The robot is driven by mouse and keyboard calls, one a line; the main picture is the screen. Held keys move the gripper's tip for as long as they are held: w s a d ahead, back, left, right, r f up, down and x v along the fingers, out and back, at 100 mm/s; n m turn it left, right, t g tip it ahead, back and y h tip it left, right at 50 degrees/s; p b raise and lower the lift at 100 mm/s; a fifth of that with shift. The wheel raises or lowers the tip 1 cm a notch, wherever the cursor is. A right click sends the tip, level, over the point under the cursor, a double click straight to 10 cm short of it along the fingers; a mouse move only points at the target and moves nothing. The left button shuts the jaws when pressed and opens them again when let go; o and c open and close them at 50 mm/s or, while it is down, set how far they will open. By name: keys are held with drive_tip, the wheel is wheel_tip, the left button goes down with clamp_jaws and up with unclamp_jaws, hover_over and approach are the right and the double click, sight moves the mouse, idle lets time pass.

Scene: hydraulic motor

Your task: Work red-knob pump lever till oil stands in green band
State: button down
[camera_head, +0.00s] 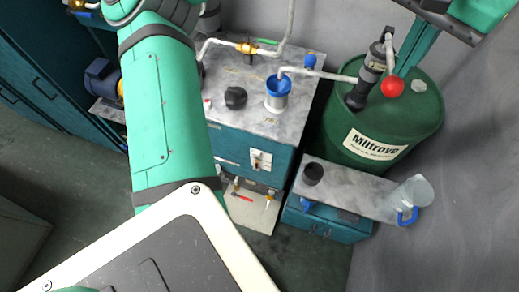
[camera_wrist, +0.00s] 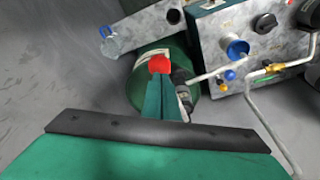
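The pump lever's red knob (camera_head: 393,87) hangs at the end of a bent pale lever on the hand pump (camera_head: 372,68), which stands on the green oil drum (camera_head: 432,112). The knob also shows in the wrist view (camera_wrist: 159,64). My gripper (camera_wrist: 160,80) has its two teal fingers close together, with tips right at the knob and overlapping its lower edge in view. I cannot tell whether they touch it. No object shows between them. A pale gauge plate (camera_head: 261,160) is on the tank front (camera_head: 228,147); the green band and oil level are too small to read.
A spout pipe runs from the pump to a blue funnel (camera_head: 278,85) on the grey tank top. A black cap (camera_head: 235,97) and brass-valved pipe (camera_head: 247,48) are beside it. A low bench (camera_head: 345,187) holds a clear jug (camera_head: 411,194). Grey walls stand close behind the drum.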

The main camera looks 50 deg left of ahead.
sight(391, 89)
drive_tip(key=shift+w+f, duration=0.2)
drive_tip(key=shift+f, duration=1.2)
drive_tip(key=shift+s+a+f, duration=0.1)
drive_tip(key=shift+a+f, duration=0.05)
drive_tip(key=shift+f, duration=0.35)
drive_tip(key=shift+s+a+f, duration=0.1)
drive_tip(key=shift+f, duration=0.35)
drive_tip(key=shift+d+f, duration=0.2)
drive_tip(key=shift+f, duration=0.3)
drive_tip(key=shift+d+f, duration=0.2)
drive_tip(key=shift+f, duration=0.25)
drive_tip(key=f, duration=0.4)
drive_tip(key=shift+a, duration=0.2)
wheel_tip(391, 89, up, 14)
drive_tip(key=shift+f, duration=0.1)
drive_tip(key=shift+f, duration=0.1)
